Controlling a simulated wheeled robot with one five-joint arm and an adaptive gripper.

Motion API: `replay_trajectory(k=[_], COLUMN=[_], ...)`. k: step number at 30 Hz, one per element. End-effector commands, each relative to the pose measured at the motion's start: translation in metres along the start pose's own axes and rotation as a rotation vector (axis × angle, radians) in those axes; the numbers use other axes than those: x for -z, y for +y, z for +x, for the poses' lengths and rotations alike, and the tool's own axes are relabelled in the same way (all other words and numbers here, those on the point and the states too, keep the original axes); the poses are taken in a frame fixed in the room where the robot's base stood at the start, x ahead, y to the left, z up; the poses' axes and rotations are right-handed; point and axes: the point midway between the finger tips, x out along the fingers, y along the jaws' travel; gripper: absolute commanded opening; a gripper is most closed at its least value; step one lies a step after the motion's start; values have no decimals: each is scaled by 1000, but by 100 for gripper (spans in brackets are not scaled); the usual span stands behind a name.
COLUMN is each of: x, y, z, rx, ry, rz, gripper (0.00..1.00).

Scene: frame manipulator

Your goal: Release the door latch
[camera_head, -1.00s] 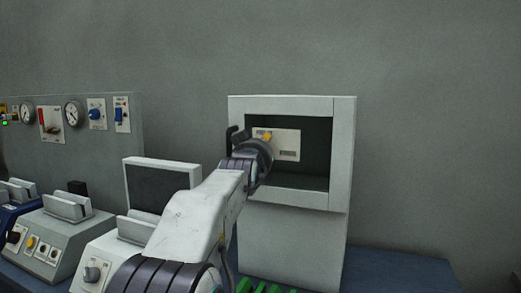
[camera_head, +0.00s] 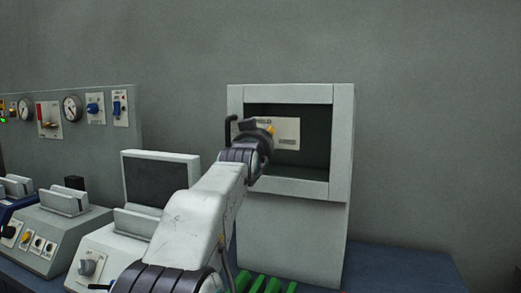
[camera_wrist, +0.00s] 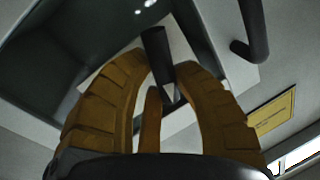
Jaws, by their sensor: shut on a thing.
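A white cabinet (camera_head: 342,150) with a dark recessed front stands at the middle right in the head view. A pale plate (camera_head: 288,128) sits inside its opening. My gripper (camera_wrist: 165,75) reaches to the left part of this opening, and its dark body hides part of the plate. In the wrist view its yellow-brown fingers are closed around a dark bar (camera_wrist: 156,45), which seems to be the latch. The bar stands in front of a pale plate. A black bent handle (camera_wrist: 254,30) is right of the fingers; it also shows at the cabinet's left edge in the head view (camera_head: 228,130).
White devices (camera_head: 65,225) and a dark screen (camera_head: 160,180) stand on the blue bench to the left. A panel with gauges (camera_head: 72,108) is behind them. Green strips (camera_head: 258,284) lie before the cabinet. Space right of the cabinet is clear.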

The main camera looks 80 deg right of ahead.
Motion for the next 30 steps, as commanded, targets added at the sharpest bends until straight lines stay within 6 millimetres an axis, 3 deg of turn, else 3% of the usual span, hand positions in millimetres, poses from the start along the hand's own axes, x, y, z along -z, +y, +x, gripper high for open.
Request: replay_trajectory(k=[14, 15, 24, 30], x=[1, 1, 1, 0], y=[2, 2, 2, 2], z=[0, 0, 0, 0], rx=[2, 2, 2, 2], ry=[16, 16, 15, 14], rz=[77, 77, 76, 75], gripper=[0, 27, 54, 54])
